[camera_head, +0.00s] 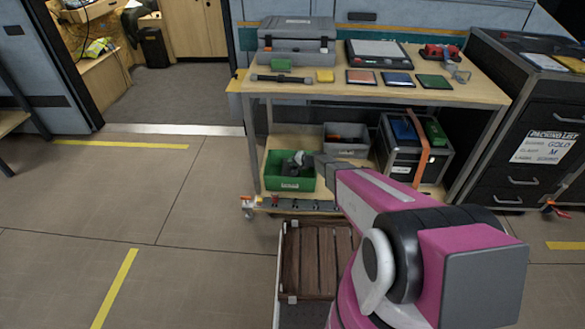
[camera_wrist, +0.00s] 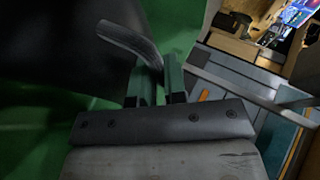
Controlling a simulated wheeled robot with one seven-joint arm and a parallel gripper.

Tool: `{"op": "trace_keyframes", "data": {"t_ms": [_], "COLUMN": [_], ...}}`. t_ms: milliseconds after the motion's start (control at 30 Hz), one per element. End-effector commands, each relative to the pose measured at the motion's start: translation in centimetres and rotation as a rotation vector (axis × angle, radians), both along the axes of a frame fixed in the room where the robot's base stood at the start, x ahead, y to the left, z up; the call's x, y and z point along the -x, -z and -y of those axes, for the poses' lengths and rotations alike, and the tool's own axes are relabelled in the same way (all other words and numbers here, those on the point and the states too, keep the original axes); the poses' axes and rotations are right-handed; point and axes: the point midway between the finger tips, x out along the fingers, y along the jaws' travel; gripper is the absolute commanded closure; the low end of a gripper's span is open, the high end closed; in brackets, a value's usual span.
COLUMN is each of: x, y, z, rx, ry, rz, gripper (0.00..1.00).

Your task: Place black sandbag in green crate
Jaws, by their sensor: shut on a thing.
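The green crate (camera_head: 289,184) sits on the lower shelf of the cart. My arm reaches down to it, and my gripper (camera_head: 297,160) is at the crate's opening. In the wrist view, green crate surfaces (camera_wrist: 185,22) fill much of the background. The black sandbag (camera_wrist: 65,45) is the large dark shape at the left, with a grey strap loop (camera_wrist: 128,40). My gripper (camera_wrist: 158,75) is shut on that strap at its fingertips. The bag's underside is hidden, so I cannot tell whether it rests on the crate floor. In the head view the bag is hard to make out.
A grey bin (camera_head: 347,134) stands behind and right of the crate. A black case with an orange strap (camera_head: 424,160) is further right. The cart's wooden top (camera_head: 300,92) overhangs the shelf. A slatted wooden box (camera_head: 315,262) stands on the floor in front.

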Motion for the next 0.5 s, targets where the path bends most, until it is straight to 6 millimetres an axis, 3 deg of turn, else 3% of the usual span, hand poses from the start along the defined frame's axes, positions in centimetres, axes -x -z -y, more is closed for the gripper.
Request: {"op": "trace_keyframes", "data": {"t_ms": [300, 500], "x": [-0.1, 0.0], "y": [3.2, 3.4], "z": [0.0, 0.0], "rx": [-0.003, -0.002], "ry": [0.001, 0.000], "rz": [-0.001, 0.000], "gripper": [1.00, 1.00]}}
